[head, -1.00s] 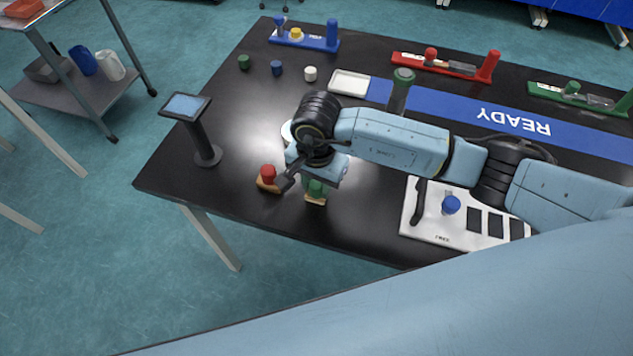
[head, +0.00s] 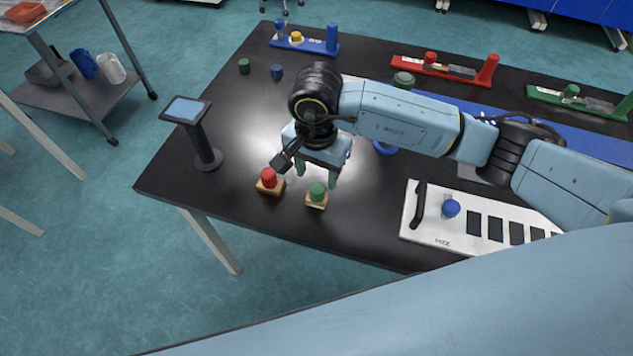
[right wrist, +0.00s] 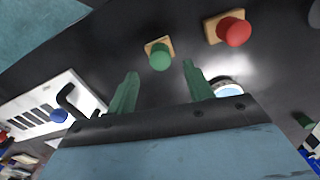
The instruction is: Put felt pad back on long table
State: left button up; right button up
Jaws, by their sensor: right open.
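Two small tan pads with knobs, probably felt, lie side by side near the front edge of the long black table (head: 235,110). The green-knobbed pad (head: 317,195) is to the right of the red-knobbed pad (head: 269,181). Both also show in the right wrist view, green-knobbed (right wrist: 160,53) and red-knobbed (right wrist: 228,28). My right gripper (head: 317,171) is open and empty, just behind and above the green-knobbed pad, not touching it. In the right wrist view its green fingers stand wide apart. My left gripper is not in view.
A black stand with a screen (head: 187,108) is at the table's left. A white board (head: 425,233) with a handle and a blue knob lies at the front right. Blue (head: 312,44), red (head: 455,70) and green (head: 575,98) fixtures line the back.

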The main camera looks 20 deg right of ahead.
aim_at(317, 188)
notch_tip(317, 188, up, 6)
dwell(0.7)
